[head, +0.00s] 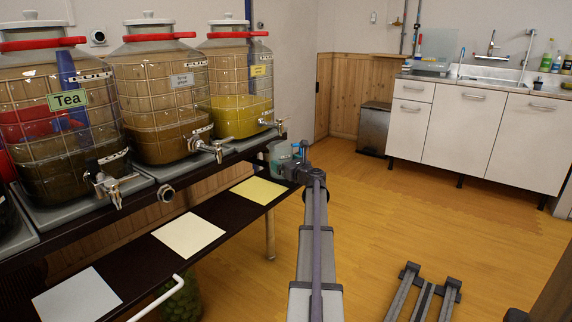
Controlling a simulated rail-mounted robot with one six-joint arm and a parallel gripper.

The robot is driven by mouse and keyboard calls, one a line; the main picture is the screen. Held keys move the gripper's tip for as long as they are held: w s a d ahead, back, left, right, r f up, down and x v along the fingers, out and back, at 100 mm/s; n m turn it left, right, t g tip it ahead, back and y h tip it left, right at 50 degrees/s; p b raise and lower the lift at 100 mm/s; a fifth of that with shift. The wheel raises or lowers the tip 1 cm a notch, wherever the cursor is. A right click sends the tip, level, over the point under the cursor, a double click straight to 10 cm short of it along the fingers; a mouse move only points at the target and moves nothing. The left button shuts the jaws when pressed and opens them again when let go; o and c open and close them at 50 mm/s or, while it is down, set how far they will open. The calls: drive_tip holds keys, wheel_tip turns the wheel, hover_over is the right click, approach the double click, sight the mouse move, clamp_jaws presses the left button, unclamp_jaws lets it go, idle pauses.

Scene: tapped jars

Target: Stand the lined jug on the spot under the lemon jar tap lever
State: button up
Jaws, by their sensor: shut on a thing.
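The lemon jar (236,95) is the rightmost large glass jar, with yellow liquid and a yellow label. Its tap (275,124) with a lever sticks out at the lower right. A yellow square spot (258,190) lies on the lower dark shelf, and it is bare. My gripper (293,162) is shut on a pale, see-through jug (278,158), at the far right end of the shelf, beyond the yellow spot. My arm and gripper partly hide the jug. Its lines are too small to make out, and I cannot tell whether it touches anything below.
The tea jar (60,130) and a brown-liquid jar (160,100) stand left on the upper shelf, with taps jutting out. A cream square (188,236) and a grey-white square (77,297) lie bare on the lower shelf. Open floor (400,210) lies to the right.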

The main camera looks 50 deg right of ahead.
drive_tip(key=shift+f, duration=0.25)
drive_tip(key=o, duration=0.6)
drive_tip(key=shift+o, duration=0.2)
drive_tip(key=shift+s, duration=0.15)
drive_tip(key=v, duration=0.7)
drive_tip(key=shift+s+a, duration=0.2)
drive_tip(key=shift+s, duration=0.1)
idle(1.0)
drive_tip(key=v, duration=1.1)
drive_tip(key=shift+w, duration=0.1)
